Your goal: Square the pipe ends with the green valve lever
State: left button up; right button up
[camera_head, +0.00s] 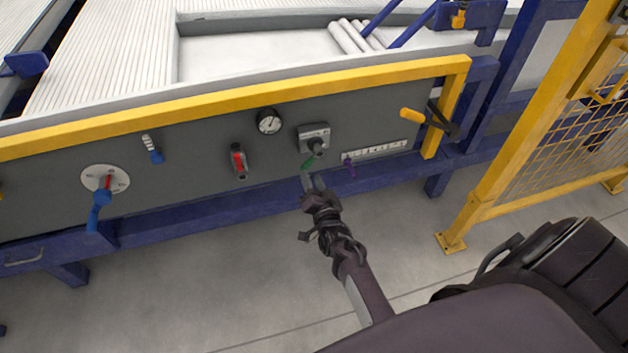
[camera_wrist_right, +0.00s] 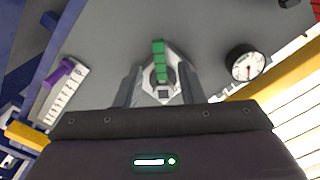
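The green valve lever (camera_head: 308,162) hangs down and slightly left from a dark valve on a square plate (camera_head: 314,134) on the grey panel. My right gripper (camera_head: 314,184) is just below the lever, fingers pointing up at the panel. In the right wrist view the green lever (camera_wrist_right: 160,62) lies between the two spread fingers of the right gripper (camera_wrist_right: 160,82); I cannot tell whether either finger touches it. Several pale pipes (camera_head: 356,36) lie in the trough behind the yellow rail, partly hidden at the top. My left gripper is not in view.
A round gauge (camera_head: 269,121) and a red switch (camera_head: 239,161) sit left of the valve. A purple lever (camera_head: 349,166) and a yellow handle (camera_head: 412,115) are to its right. A yellow rail (camera_head: 230,98) runs above; a yellow mesh fence (camera_head: 545,150) stands at right.

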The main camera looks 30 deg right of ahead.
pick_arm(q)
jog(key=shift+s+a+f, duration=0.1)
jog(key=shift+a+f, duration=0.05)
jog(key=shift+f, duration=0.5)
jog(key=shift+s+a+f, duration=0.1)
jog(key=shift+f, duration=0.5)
pick_arm(e)
jog(key=shift+s+a, duration=0.15)
jog(key=shift+s, duration=0.5)
